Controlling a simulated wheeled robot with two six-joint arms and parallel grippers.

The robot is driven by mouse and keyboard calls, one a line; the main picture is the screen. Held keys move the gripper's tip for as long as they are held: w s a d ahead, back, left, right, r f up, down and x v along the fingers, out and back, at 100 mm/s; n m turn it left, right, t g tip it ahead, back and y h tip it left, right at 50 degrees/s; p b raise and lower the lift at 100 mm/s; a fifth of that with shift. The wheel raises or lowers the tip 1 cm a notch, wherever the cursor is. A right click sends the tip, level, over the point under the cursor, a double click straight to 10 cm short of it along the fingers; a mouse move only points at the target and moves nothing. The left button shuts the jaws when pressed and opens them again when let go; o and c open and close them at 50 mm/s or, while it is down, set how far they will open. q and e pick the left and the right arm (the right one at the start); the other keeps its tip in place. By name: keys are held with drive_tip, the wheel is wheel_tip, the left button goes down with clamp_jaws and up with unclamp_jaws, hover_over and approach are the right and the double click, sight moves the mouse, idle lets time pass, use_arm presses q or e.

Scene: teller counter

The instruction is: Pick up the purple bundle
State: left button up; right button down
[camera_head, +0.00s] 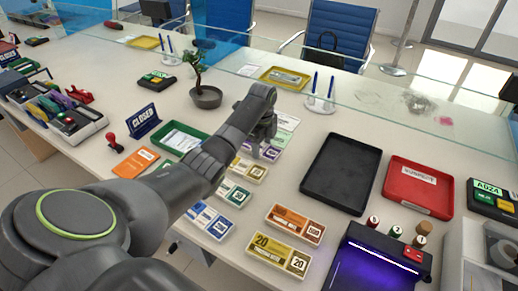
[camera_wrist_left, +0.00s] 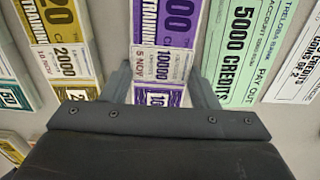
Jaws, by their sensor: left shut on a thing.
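The purple bundle (camera_wrist_left: 178,45) is a banded stack of notes with a white paper band. In the left wrist view it lies between the two fingers of my left gripper (camera_wrist_left: 163,90), which is shut on it. In the head view my left gripper (camera_head: 262,135) is low over the counter. The purple bundle (camera_head: 271,153) shows there only in part, as the gripper and arm cover its middle. My right gripper is not in view.
A yellow-brown bundle (camera_wrist_left: 68,60) lies close left of the purple one, and a green slip (camera_wrist_left: 243,45) lies to its right. Other bundles (camera_head: 297,224) lie nearer on the counter. A black tray (camera_head: 342,172) stands to the right, a potted plant (camera_head: 206,97) behind.

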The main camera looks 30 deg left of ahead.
sight(262, 149)
use_arm(q)
drive_tip(key=shift+r, duration=0.1)
wheel_tip(262, 149, up, 10)
idle(0.4)
